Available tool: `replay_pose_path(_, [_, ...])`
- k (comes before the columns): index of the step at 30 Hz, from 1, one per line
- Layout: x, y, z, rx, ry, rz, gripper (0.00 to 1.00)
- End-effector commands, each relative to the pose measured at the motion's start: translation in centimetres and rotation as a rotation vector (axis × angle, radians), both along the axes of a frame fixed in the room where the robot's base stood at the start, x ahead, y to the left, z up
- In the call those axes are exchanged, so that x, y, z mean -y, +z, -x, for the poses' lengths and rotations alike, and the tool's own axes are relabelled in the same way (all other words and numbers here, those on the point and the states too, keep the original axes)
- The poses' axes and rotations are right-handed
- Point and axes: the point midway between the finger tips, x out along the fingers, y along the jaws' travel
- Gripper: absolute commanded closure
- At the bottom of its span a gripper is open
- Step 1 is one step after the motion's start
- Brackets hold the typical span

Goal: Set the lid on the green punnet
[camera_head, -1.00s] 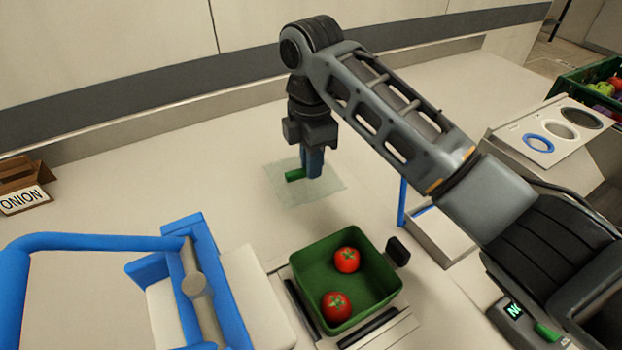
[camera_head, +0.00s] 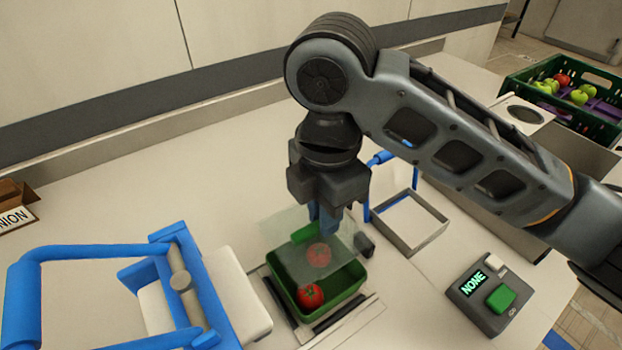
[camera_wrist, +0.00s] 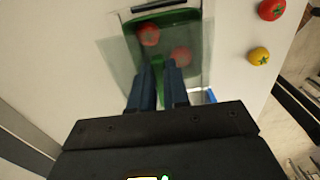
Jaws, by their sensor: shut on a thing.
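The green punnet (camera_head: 343,301) stands on a plate on the counter, with two tomatoes in it. The lid (camera_head: 280,238) is a thin clear sheet with a green grip. My gripper (camera_head: 325,222) is shut on the lid's green grip (camera_wrist: 158,72) and points down. The lid is over the back part of the punnet, shifted toward the back left, and one tomato shows through it. The front tomato (camera_head: 309,296) is uncovered. I cannot tell whether the lid touches the rim. The wrist view shows the fingers (camera_wrist: 158,85) around the grip.
A blue-framed device (camera_head: 175,285) stands left of the punnet. A grey control box reading NONE (camera_head: 487,295) and a square metal frame (camera_head: 410,222) are at right. A green crate of produce (camera_head: 575,112) is at back right. An onion box (camera_head: 15,205) is far left.

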Motion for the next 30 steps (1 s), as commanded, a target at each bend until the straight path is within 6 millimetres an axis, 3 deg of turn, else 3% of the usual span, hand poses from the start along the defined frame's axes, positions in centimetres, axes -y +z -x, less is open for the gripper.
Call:
replay_pose_path(8, [0.2,-0.9,0.7,-0.001,0.003,-0.001,1.0])
replay_pose_path(24, [0.2,-6.2,0.6,0.0,0.004,0.0,1.0])
replay_pose_path(30, [0.2,-7.0,0.6,0.0,0.004,0.0,1.0])
